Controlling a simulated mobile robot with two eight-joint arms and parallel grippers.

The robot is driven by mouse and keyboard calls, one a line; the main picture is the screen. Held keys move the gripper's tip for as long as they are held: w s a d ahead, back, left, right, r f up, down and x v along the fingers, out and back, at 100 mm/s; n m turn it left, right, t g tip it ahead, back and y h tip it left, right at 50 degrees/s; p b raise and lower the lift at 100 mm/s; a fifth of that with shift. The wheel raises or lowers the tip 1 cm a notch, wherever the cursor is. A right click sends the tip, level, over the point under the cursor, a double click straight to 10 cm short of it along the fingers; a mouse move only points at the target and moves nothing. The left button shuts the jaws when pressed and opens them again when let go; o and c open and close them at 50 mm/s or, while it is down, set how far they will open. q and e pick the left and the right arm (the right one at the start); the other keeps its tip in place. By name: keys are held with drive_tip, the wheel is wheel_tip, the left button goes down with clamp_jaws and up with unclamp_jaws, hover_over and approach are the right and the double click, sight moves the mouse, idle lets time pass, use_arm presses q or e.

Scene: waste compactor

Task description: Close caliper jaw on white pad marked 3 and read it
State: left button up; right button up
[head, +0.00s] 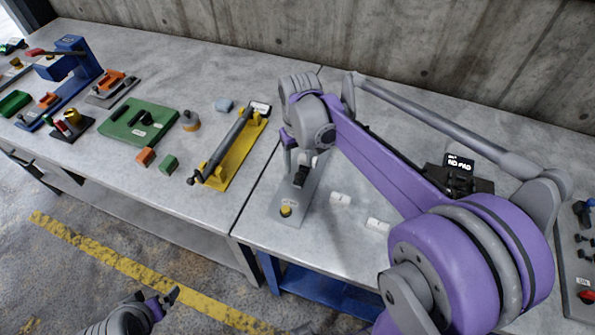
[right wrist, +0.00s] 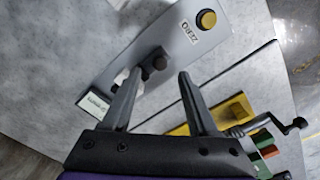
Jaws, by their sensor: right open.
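The caliper station is a grey plate (head: 291,198) with a yellow button (head: 286,210) at its front end. In the right wrist view the plate (right wrist: 150,38) carries a yellow button (right wrist: 206,19) beside the word ZERO, a dark knob (right wrist: 153,60), a pale block beside it, and a small white display (right wrist: 94,102) too small to read. My right gripper (right wrist: 158,82) is open, its fingers spread either side of the knob area; I cannot tell whether they touch. Two white pads (head: 340,198) (head: 378,224) lie right of the plate, their marks unreadable. My left gripper (head: 165,301) hangs low, its opening unclear.
A yellow fixture with a crank (head: 228,150) stands left of the plate, beyond a table seam. A green board (head: 139,123) and small blocks lie further left. A black device (head: 458,175) stands behind my right arm. Free tabletop surrounds the pads.

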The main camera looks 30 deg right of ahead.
sight(299, 175)
drive_tip(key=shift+f, duration=2.4)
clamp_jaws()
